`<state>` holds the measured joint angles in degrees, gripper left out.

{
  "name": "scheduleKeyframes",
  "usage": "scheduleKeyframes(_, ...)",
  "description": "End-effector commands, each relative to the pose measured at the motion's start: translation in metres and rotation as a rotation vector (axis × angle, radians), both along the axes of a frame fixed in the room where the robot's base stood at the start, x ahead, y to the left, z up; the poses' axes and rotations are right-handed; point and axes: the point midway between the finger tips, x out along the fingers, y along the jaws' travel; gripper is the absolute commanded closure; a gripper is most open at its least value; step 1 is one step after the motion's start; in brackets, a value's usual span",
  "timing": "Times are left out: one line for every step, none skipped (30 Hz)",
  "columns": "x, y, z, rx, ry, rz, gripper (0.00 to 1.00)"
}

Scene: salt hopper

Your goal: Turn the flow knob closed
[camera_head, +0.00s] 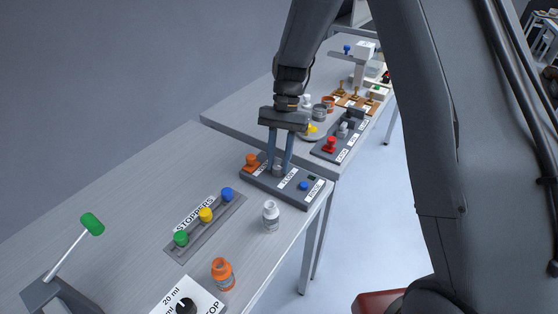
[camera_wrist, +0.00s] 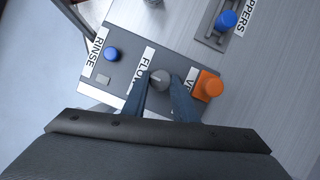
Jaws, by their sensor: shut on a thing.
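A dark grey control panel (camera_head: 260,180) sits near the far end of the front table. Its grey flow knob (camera_head: 280,170) is in the middle, beside the label FLOW. My gripper (camera_head: 279,170) points down over the panel, with its two blue-grey fingers shut on the knob. In the wrist view the knob (camera_wrist: 159,79) shows between the fingertips (camera_wrist: 160,84), and one finger covers part of the FLOW label. The knob's exact turn angle is hard to tell.
On the panel, an orange knob (camera_wrist: 209,85) is close beside one finger and a blue RINSE button (camera_wrist: 111,55) lies on the other side. The stoppers rack (camera_head: 215,217), a white bottle (camera_head: 270,216) and an orange jar (camera_head: 222,273) stand nearer. A red knob (camera_head: 330,145) is behind.

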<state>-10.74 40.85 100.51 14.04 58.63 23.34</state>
Motion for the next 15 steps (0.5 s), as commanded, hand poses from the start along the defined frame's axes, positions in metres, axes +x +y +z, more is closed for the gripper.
scheduleKeyframes(0.0002,0.0001,0.0005,0.0,-0.001,0.001,0.97)
scheduleKeyframes(0.0002,0.0002,0.0005,0.0,-0.001,0.001,0.97)
scheduleKeyframes(0.0002,0.0002,0.0005,0.0,-0.001,0.001,0.69)
scheduleKeyframes(0.0002,0.0001,0.0005,0.0,-0.001,0.001,0.64)
scheduleKeyframes(0.0002,0.0001,0.0005,0.0,-0.001,0.001,0.59)
scheduleKeyframes(0.0001,0.0002,0.0004,0.0,-0.001,0.001,0.56)
scheduleKeyframes(0.0001,0.0002,0.0004,0.0,-0.001,0.001,0.56)
scheduleKeyframes(0.0002,0.0001,0.0004,0.0,0.0,0.0,0.56)
scheduleKeyframes(0.0001,0.0,0.0003,0.0,0.0,0.0,0.56)
scheduleKeyframes(0.0001,0.0,0.0003,0.0,0.0,0.0,0.56)
scheduleKeyframes(0.0001,0.0001,0.0002,0.0,0.0,0.0,0.56)
scheduleKeyframes(0.0001,0.0001,0.0002,0.0,0.0,0.0,0.56)
scheduleKeyframes(0.0001,0.0001,0.0002,0.0,0.0,0.0,0.56)
scheduleKeyframes(0.0003,0.0,0.0004,0.001,0.0,0.0,0.56)
scheduleKeyframes(0.0009,-0.0001,0.0014,0.0,-0.001,0.0,0.56)
